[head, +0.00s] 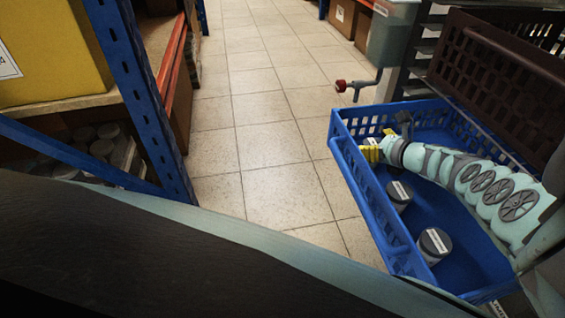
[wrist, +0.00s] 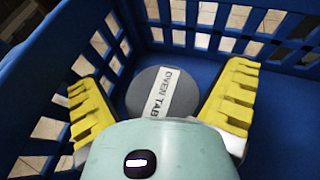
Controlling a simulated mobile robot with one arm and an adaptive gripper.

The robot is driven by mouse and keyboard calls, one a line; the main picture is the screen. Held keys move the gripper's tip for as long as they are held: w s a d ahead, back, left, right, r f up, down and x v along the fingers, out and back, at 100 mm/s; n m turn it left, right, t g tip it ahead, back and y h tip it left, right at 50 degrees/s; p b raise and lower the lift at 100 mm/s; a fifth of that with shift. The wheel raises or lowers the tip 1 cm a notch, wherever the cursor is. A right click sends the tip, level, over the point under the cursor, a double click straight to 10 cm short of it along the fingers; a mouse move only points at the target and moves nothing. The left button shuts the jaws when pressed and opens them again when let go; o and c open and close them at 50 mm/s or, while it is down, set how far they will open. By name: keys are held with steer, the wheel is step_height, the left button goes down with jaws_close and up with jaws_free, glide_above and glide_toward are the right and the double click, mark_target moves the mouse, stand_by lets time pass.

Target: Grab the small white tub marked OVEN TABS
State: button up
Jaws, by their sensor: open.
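The tub marked OVEN TABS (wrist: 146,88) stands upright in the far corner of a blue crate; its round grey lid with a white label strip shows in the wrist view, the last letter cut off. Its side is hidden there. My gripper (wrist: 160,90) is open, with one yellow finger on each side of the lid and a gap visible between the lid and the right finger. In the head view my gripper (head: 371,150) is over the crate's far left corner and largely hides the tub.
The blue crate (head: 368,205) has slatted walls close around my fingers. Two other grey-lidded tubs stand nearer in it, one (head: 398,196) behind the other (head: 434,245). A dark red crate (head: 480,60) is behind. The tiled aisle (head: 265,150) is clear.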

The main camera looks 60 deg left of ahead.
steer(key=shift+a, duration=0.15)
steer(key=shift+c, duration=0.2)
steer(key=c, duration=1.4)
steer(key=shift+c, duration=0.2)
